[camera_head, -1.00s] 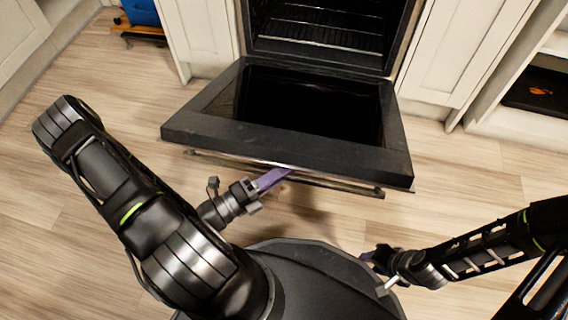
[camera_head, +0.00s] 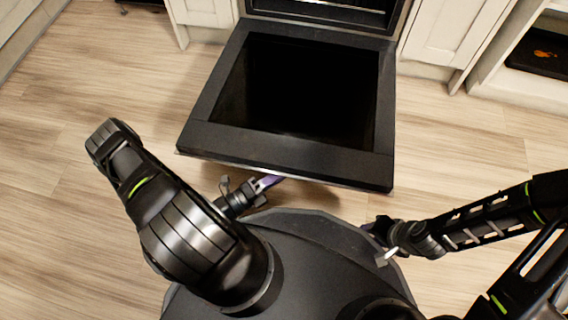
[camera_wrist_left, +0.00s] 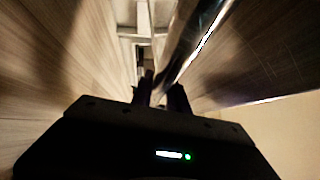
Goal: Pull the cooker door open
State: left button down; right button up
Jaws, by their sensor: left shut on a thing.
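The cooker door (camera_head: 300,158) is folded far down in the head view, close to flat, with its dark inner panel facing up. The cooker opening (camera_head: 330,10) is at the top edge. My left gripper (camera_head: 268,182) is under the door's front edge, and the door hides its fingertips. In the left wrist view the shiny handle bar (camera_wrist_left: 192,42) runs between the fingers of the left gripper (camera_wrist_left: 160,92), which are shut on it. My right gripper (camera_head: 372,228) is at the lower right, apart from the door; its fingers are too small to read.
White cabinet fronts (camera_head: 447,35) stand on both sides of the cooker. An open shelf with a dark item (camera_head: 540,50) is at the right. The wooden floor (camera_head: 90,90) is clear to the left of the door. My base is close in front of the door.

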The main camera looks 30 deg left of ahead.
pick_arm(q)
jog(key=shift+s+d, duration=0.15)
jog(key=shift+d, duration=0.1)
jog(key=c, duration=1.6)
grip_release()
jog(key=o, duration=0.3)
jog(key=shift+a, duration=0.15)
jog(key=shift+s+a, duration=0.15)
jog(key=p+v, duration=0.1)
jog(key=v, duration=0.6)
jog(key=shift+f+p, duration=0.2)
jog(key=shift+p, duration=0.15)
jog(key=shift+s, duration=0.15)
